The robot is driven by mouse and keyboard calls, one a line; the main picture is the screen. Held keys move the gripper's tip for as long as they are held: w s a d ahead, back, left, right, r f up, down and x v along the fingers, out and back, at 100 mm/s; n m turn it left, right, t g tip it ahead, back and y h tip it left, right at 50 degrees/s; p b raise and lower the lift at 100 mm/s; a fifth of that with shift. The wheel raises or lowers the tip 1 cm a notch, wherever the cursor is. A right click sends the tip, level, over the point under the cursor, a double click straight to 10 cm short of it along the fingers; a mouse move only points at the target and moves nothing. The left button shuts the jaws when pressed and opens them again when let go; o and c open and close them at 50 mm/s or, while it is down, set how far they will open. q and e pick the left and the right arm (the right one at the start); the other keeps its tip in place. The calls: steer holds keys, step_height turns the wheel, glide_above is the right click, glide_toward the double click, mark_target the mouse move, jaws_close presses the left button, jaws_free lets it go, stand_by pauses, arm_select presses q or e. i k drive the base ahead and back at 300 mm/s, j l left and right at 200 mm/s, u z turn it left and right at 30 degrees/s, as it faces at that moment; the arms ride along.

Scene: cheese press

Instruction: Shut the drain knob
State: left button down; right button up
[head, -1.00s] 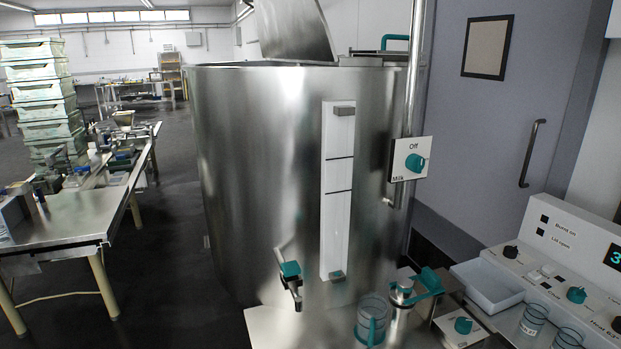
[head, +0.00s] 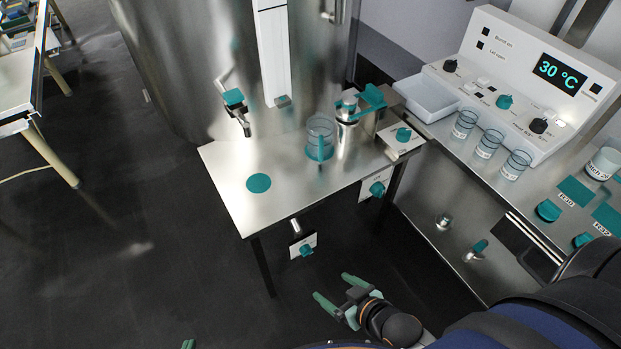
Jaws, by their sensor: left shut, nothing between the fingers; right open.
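Two teal knobs on white plates hang below the small steel table (head: 222,168). One knob (head: 306,250) is under the front edge beside a short metal spout (head: 295,227). The other knob (head: 377,188) is under the right side. Their labels are too small to read, so I cannot tell which is the drain knob or its setting. My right gripper (head: 332,287) is open and empty, lower in the picture than the front knob and apart from it. Of my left gripper (head: 188,344), only a teal tip shows at the bottom edge; it is shut.
A teal-handled tap (head: 233,97) is on the steel vat (head: 190,60). A clear jug (head: 320,137) stands on the small table. At right, a bench carries several beakers and a control panel (head: 520,85) reading 30 °C. The floor left of the small table is clear.

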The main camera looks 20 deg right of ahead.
mark_target(305, 250)
steer(key=z, duration=0.7)
steer(key=i+j+z, duration=0.15)
steer(key=j, duration=0.15)
steer(key=i+j+z, duration=0.15)
steer(key=j+z, duration=0.1)
steer(key=j, duration=0.3)
steer(key=i, duration=0.05)
